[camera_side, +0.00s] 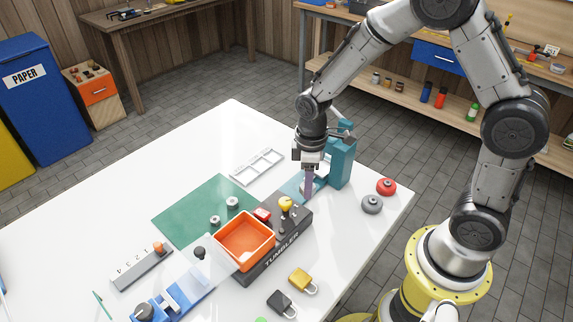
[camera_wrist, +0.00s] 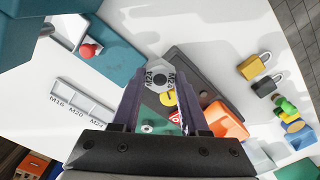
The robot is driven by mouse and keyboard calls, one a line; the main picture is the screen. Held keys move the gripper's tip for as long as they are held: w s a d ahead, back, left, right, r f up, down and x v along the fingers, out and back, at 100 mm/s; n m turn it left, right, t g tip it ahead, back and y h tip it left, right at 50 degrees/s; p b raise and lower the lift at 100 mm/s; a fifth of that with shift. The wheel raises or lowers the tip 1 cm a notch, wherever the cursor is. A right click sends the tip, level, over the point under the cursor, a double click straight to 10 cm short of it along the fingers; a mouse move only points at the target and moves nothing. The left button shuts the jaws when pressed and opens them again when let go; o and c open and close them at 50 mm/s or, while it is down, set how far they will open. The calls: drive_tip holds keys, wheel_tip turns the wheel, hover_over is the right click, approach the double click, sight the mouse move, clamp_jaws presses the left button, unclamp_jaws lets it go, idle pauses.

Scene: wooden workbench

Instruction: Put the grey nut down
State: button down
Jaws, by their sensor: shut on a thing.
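My gripper (camera_side: 308,192) points down beside the teal press, its fingers shut on a grey nut. In the wrist view, the grey nut (camera_wrist: 157,82), marked M24, sits between the fingertips of my gripper (camera_wrist: 158,76). The nut is hard to make out in the side view, behind the fingers. A white tray (camera_side: 240,179) with three compartments lies left of my gripper. It also shows in the wrist view (camera_wrist: 58,92), with labels M16, M20 and M24 along its edge. Its compartments look empty.
The teal press (camera_side: 343,160) stands close on the right of my gripper. The dark tumbler base (camera_side: 290,236) with an orange bin (camera_side: 245,256) is in front. Two small grey nuts (camera_side: 232,202) rest on a green mat (camera_side: 180,214). Red and grey round pieces (camera_side: 386,186) stand at right.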

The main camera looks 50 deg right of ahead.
drive_tip(key=w+m, duration=0.1)
drive_tip(key=w+d+f+m, duration=0.1)
drive_tip(key=m, duration=0.1)
drive_tip(key=w+d+f+m, duration=0.1)
drive_tip(key=m, duration=0.1)
drive_tip(key=shift+w+d+f, duration=0.1)
drive_tip(key=shift+w+d, duration=0.1)
drive_tip(key=shift+w, duration=0.2)
drive_tip(key=shift+w+m, duration=0.45)
drive_tip(key=shift+m, duration=0.75)
drive_tip(key=shift+s+r, duration=0.3)
drive_tip(key=w+a+r, duration=0.2)
drive_tip(key=w+r, duration=0.2)
drive_tip(key=r, duration=0.4)
approach(248, 175)
drive_tip(key=shift+s+a+f, duration=0.1)
drive_tip(key=shift+s, duration=0.45)
drive_tip(key=shift+w+f, duration=0.45)
drive_tip(key=shift+f, duration=1.7)
drive_tip(key=shift+f, duration=0.6)
